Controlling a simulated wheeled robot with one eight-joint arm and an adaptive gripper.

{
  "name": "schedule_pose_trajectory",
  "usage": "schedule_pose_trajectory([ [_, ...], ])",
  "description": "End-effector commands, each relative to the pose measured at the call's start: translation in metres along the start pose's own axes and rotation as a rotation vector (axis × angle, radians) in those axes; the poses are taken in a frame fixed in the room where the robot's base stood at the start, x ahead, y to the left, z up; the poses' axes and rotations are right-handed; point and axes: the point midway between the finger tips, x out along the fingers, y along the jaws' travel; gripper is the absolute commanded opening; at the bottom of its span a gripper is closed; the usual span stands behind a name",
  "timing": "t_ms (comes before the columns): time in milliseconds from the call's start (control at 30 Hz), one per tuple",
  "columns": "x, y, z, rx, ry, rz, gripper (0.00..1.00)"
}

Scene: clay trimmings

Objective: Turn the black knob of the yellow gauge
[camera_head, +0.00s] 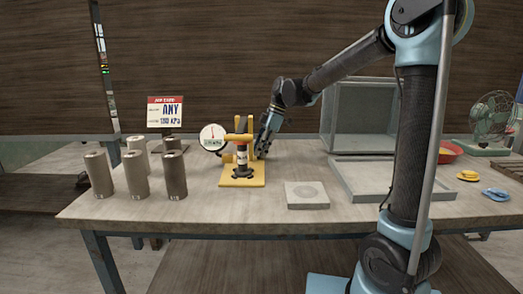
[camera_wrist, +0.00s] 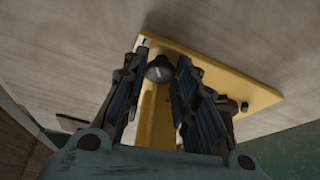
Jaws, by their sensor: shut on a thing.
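My gripper (camera_head: 264,146) is at the right side of the gauge. In the wrist view the black knob (camera_wrist: 159,69), with a pale mark on its face, sits between the fingertips of my gripper (camera_wrist: 164,60). The fingers are shut on the knob from both sides. The yellow frame (camera_wrist: 225,75) lies behind them. The knob is hidden by my gripper in the head view.
Several grey-brown cylinders (camera_head: 136,173) stand at the left, before a sign (camera_head: 165,112). A square grey block (camera_head: 306,195) lies right of the gauge. A grey tray (camera_head: 345,185), a clear box (camera_head: 340,118) and a fan (camera_head: 492,117) are further right. The front table edge is clear.

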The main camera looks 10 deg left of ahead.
Motion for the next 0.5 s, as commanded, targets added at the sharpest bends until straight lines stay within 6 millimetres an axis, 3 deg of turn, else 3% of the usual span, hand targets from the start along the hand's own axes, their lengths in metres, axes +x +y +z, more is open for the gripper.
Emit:
schedule_pose_trajectory([
  [500,-0.0005,0.0033,-0.0005,-0.171,0.001,-0.068,0.03],
])
